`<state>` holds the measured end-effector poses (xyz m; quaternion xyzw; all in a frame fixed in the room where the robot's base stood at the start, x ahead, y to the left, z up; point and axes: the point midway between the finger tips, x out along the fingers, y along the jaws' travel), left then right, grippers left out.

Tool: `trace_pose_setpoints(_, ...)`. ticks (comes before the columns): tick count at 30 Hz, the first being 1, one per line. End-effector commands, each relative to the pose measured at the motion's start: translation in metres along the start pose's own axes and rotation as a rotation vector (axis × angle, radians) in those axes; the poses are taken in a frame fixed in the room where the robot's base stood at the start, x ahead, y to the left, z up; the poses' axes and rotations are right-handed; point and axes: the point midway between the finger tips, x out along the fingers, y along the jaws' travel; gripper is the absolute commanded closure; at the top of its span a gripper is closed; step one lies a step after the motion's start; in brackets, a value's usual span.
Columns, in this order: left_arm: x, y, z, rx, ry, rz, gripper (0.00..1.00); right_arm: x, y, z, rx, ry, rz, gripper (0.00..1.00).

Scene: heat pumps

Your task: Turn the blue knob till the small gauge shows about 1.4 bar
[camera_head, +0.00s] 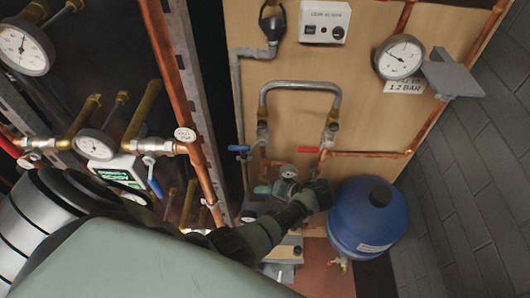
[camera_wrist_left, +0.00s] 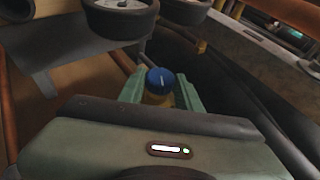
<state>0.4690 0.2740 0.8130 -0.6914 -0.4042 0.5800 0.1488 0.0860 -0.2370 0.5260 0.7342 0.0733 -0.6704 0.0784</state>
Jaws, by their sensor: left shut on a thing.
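The blue knob (camera_wrist_left: 160,80), with a white line on its top, shows in the left wrist view above a yellowish body. My left gripper (camera_wrist_left: 160,86) has its two green fingers on either side of the knob, shut on it. In the head view, my left arm reaches in from the lower left and its dark end (camera_head: 317,194) is beside the blue tank; the knob is hidden there. A small pale round gauge (camera_head: 288,171) shows just above that end, too small to read. My right gripper is not in view.
A larger gauge (camera_head: 398,57) hangs above a "1.2 BAR" label. The blue tank (camera_head: 368,217) stands close to the right of my gripper. A bent grey pipe (camera_head: 300,87) and a red lever (camera_head: 308,150) are above. Copper pipes and more gauges fill the left.

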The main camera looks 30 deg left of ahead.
Motion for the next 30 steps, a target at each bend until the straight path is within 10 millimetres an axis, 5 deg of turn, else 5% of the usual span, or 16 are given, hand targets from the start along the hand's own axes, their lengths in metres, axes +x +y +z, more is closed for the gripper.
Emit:
trace_pose_setpoints(3, 0.005, 0.007, 0.001, 0.034, 0.003, -0.086, 1.00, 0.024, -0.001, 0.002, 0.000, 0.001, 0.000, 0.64)
trace_pose_setpoints(12, 0.004, 0.008, 0.001, 0.099, 0.002, -0.242, 1.00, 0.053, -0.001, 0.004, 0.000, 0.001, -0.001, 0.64)
trace_pose_setpoints(30, 0.002, 0.005, 0.000, 0.128, 0.001, -0.306, 1.00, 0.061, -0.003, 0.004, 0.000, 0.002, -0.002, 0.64)
